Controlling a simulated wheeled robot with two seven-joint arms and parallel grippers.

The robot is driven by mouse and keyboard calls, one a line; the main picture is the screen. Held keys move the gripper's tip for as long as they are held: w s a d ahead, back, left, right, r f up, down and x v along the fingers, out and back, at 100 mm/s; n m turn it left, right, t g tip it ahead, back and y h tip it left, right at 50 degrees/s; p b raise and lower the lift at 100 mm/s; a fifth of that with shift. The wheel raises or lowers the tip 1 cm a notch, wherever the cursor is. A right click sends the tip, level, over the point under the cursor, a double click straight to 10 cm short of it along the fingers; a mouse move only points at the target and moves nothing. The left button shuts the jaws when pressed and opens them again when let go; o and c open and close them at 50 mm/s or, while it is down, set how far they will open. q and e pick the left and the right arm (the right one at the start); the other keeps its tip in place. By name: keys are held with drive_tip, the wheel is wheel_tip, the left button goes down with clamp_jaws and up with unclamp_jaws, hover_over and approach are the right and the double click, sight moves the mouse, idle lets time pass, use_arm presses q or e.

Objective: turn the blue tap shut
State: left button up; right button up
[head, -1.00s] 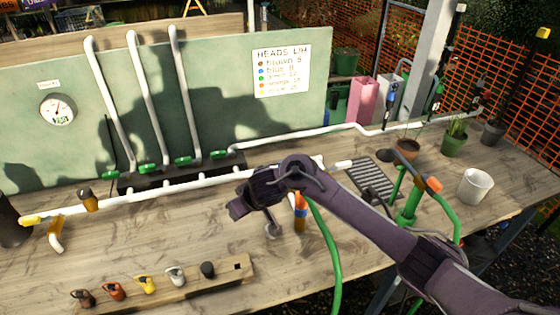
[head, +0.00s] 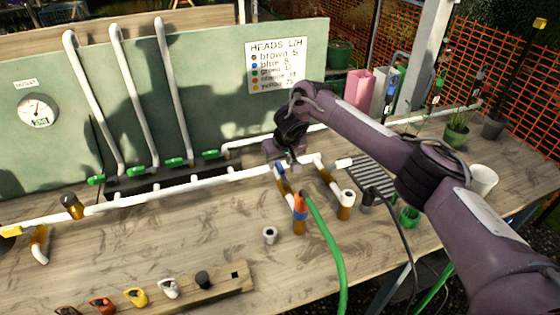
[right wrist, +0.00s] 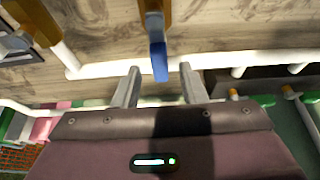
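The blue tap (head: 281,172) is on a short branch off the long white pipe (head: 190,181), mostly covered by my right gripper in the head view. In the right wrist view its blue handle (right wrist: 159,62) runs roughly in line with the brown branch pipe. My right gripper (head: 291,160) is over the white pipe at the tap. In the right wrist view the gripper (right wrist: 160,78) is open, its two fingers apart with the handle's end between and just beyond their tips. Contact cannot be told. My left gripper is not in view.
An orange-collared fitting with a green hose (head: 325,230) stands just in front of the branch. A loose grey ring (head: 270,235) lies on the bench. A wooden rack (head: 190,292) holds several coloured tap heads. Green taps (head: 173,162) line the back. The bench's middle left is clear.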

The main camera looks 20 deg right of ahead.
drive_tip(key=shift+w+f, duration=0.25)
drive_tip(key=shift+f, duration=0.3)
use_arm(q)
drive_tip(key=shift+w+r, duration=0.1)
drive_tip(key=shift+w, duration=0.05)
use_arm(e)
clamp_jaws()
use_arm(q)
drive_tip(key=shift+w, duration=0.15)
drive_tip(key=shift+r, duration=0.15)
